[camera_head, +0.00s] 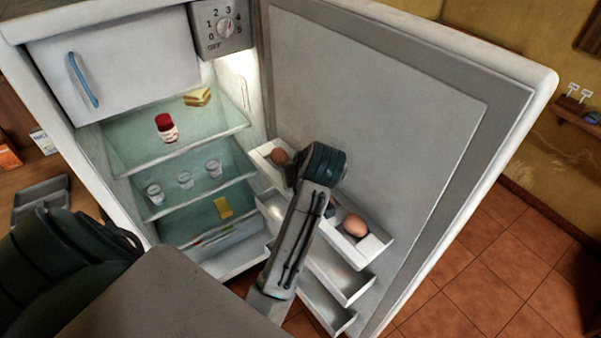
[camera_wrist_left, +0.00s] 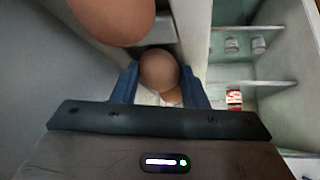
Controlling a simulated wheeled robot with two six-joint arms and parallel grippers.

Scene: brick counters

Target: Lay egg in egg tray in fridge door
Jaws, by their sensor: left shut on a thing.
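The white egg tray (camera_head: 377,246) is the top shelf on the inner side of the open fridge door (camera_head: 370,110). One brown egg (camera_head: 279,156) lies at its far end and another egg (camera_head: 355,225) at its near end. In the left wrist view, the blue fingers of my left gripper (camera_wrist_left: 160,88) are shut on a brown egg (camera_wrist_left: 158,70). My right gripper is out of view.
Lower door shelves (camera_head: 340,280) are under the tray. The door panel and fridge interior flank the left gripper closely.

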